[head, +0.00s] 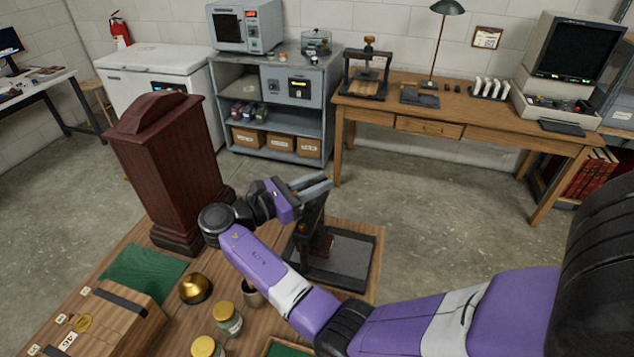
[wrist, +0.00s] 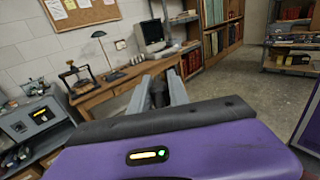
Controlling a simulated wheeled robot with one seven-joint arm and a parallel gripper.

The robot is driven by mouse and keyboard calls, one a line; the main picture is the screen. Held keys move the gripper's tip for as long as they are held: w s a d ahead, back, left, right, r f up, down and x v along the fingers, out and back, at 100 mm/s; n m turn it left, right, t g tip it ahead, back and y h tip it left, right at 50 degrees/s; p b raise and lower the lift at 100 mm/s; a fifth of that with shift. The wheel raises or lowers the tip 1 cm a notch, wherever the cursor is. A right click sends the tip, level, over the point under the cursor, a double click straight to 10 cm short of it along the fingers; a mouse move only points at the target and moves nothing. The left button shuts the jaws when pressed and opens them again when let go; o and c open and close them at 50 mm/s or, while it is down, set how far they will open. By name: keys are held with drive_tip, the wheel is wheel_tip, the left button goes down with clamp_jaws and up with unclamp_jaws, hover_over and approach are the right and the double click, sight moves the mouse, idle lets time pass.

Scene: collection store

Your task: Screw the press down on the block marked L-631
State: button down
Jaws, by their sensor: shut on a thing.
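A dark press (head: 347,262) stands on the near wooden table, with a flat base and an upright frame. My gripper (head: 318,186) is at the top of this press. In the wrist view, the two grey fingers of my gripper (wrist: 162,84) are shut on a dark part (wrist: 158,97), which looks like the top of the press's screw. A small reddish-brown block (head: 326,243) shows low in the press, partly hidden by the frame. I cannot read any label on it. My arm hides part of the press's left side.
A second press (head: 366,72) with a brass knob stands on the far desk (head: 450,103). A brass dome (head: 195,288), jars (head: 228,318), a metal cup (head: 252,295) and a wooden box (head: 110,325) sit on the near table. A dark red pedestal (head: 165,165) rises at left.

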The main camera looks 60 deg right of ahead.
drive_tip(key=m+g+y+b, duration=0.1)
drive_tip(key=g, duration=0.1)
drive_tip(key=m+g+y+b, duration=0.1)
drive_tip(key=m+g+y, duration=0.1)
drive_tip(key=shift+s+a+f, duration=0.1)
drive_tip(key=shift+a+f, duration=0.1)
drive_tip(key=m+g+y+b, duration=0.1)
drive_tip(key=m+y+b, duration=0.1)
drive_tip(key=b, duration=0.1)
drive_tip(key=shift+s, duration=0.1)
drive_tip(key=y+b, duration=0.1)
drive_tip(key=b, duration=0.1)
drive_tip(key=m+g+b, duration=0.1)
drive_tip(key=b, duration=0.1)
drive_tip(key=shift+s+a+f+y, duration=0.1)
drive_tip(key=shift+a+f+y, duration=0.05)
drive_tip(key=shift+y, duration=0.25)
drive_tip(key=m+g+y+b, duration=0.1)
drive_tip(key=y+b, duration=0.1)
drive_tip(key=b, duration=0.6)
drive_tip(key=m+y+b, duration=0.1)
drive_tip(key=y+b, duration=0.1)
drive_tip(key=b, duration=0.6)
drive_tip(key=shift+s+a+f+m+g+b, duration=0.15)
drive_tip(key=shift+m+g+b, duration=0.15)
drive_tip(key=shift+m+g, duration=0.1)
drive_tip(key=y+b, duration=0.1)
drive_tip(key=b, duration=0.3)
drive_tip(key=shift+m+b, duration=0.3)
